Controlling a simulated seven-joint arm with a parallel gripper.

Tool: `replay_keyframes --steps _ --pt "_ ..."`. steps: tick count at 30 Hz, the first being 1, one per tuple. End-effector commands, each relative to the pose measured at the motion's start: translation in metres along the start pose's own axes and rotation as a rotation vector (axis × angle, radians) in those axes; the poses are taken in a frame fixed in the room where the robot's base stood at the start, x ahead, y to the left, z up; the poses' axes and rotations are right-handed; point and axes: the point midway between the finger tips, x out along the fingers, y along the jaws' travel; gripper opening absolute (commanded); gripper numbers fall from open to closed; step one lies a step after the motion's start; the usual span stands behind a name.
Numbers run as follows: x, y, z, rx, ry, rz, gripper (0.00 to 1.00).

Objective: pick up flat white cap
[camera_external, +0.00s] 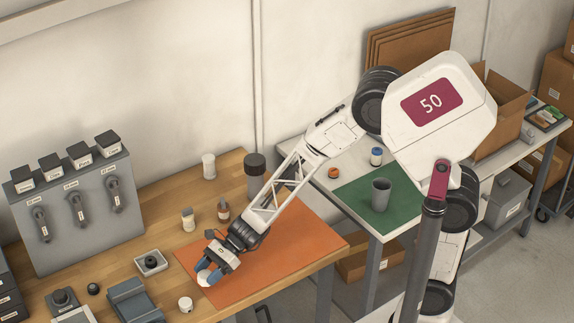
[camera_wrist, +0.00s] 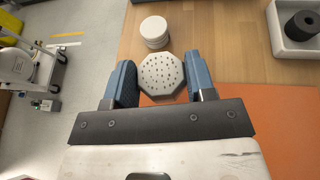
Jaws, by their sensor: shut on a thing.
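My gripper (camera_wrist: 162,80) is shut on a pale white, eight-sided piece with a flat top full of small dark holes (camera_wrist: 161,74). A blue finger is against each side of it. In the external view my gripper (camera_external: 207,272) is low over the left edge of the orange mat, and the white piece (camera_external: 203,278) shows partly between the fingers. I cannot tell whether it touches the mat. A round white cap-like piece with a plain top (camera_wrist: 154,27) stands on the wood just beyond the gripper. It also shows in the external view (camera_external: 185,304).
The orange mat (camera_external: 300,247) lies on the wooden bench. A grey tray with a dark ring (camera_external: 151,263) stands left of the gripper. A small white bottle (camera_external: 188,220) and a brown bottle (camera_external: 224,211) stand behind. A blue-grey block (camera_external: 135,301) is at front left.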

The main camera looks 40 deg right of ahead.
Motion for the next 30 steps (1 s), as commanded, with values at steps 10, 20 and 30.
replay_keyframes --steps 10,20,30 --pt "-0.023 0.027 -0.006 0.000 -0.001 0.001 0.27" --pt "-0.028 0.033 -0.007 0.000 0.000 0.001 0.27" --pt "-0.028 0.033 -0.007 0.000 0.000 0.001 0.27"
